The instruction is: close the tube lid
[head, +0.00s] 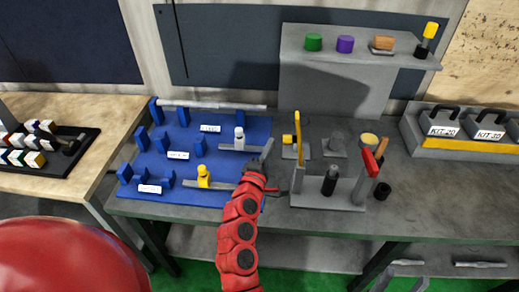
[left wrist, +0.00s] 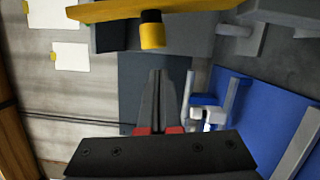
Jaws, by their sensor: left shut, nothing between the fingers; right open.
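No part is clearly a tube lid. A black bottle-shaped piece (head: 330,183) stands upright on a grey stand (head: 312,193). A long yellow bar (head: 298,125) rises at the stand's left end, and a red bar (head: 370,163) tilts at its right end. My left gripper (head: 268,148) is at the right edge of the blue board, left of the yellow bar and apart from it. Its fingers (left wrist: 158,95) are shut and empty in the left wrist view. That view shows a yellow bar (left wrist: 190,8) beyond the fingertips, with a yellow-and-black cylinder by it. My right gripper is out of view.
The blue board (head: 165,165) carries a white bottle (head: 239,138) and a yellow piece (head: 204,177) on grey rests. A grey shelf (head: 300,42) holds coloured caps behind. Kit boxes (head: 443,127) stand at the right.

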